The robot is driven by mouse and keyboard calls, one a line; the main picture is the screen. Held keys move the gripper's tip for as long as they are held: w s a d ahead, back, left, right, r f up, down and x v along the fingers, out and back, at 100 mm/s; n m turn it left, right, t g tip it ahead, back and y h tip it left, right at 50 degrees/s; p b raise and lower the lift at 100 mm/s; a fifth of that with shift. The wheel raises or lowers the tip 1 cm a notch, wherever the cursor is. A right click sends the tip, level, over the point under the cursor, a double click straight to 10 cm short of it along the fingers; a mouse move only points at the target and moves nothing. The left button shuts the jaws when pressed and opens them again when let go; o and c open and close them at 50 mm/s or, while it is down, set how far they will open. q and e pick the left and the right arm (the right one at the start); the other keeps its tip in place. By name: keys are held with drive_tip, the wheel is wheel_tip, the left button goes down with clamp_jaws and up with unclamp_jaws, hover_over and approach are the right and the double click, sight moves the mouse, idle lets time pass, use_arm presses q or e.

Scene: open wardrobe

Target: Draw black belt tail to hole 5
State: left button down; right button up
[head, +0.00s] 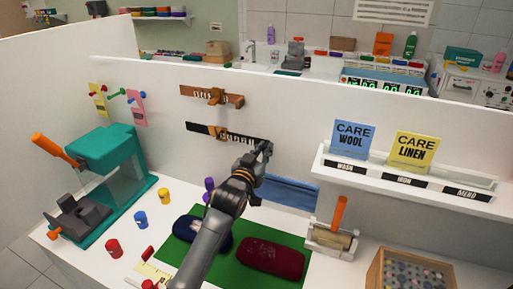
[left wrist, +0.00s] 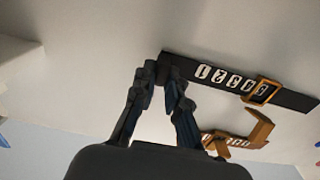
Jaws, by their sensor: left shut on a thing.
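The black belt (head: 200,128) lies along the white wall panel under a brown belt (head: 232,99). Its brass-coloured buckle (head: 217,132) is around the strap left of the middle, with a row of white number tags to its right. My left gripper (head: 265,148) is at the belt's right end, shut on the tail. In the left wrist view the black belt (left wrist: 298,99) runs from the fingertips (left wrist: 162,72) to the right. The buckle (left wrist: 263,92) sits at the far end of the tag row; the number at it is too blurred to read. My right gripper is not in view.
Below are a green mat (head: 275,229) with dark blue and dark red bundles, a teal press (head: 105,150) at left, and small coloured spools. A white shelf (head: 400,182) with CARE cards is on the right. Wall space between belt and shelf is clear.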

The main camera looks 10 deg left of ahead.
use_arm(q)
drive_tip(key=shift+a, duration=0.2)
drive_tip(key=c, duration=1.4)
unclamp_jaws()
drive_tip(key=shift+o, duration=0.2)
drive_tip(key=s+a, duration=0.2)
drive_tip(key=s, duration=0.9)
drive_tip(key=shift+s+a, duration=0.15)
drive_tip(key=shift+s, duration=0.2)
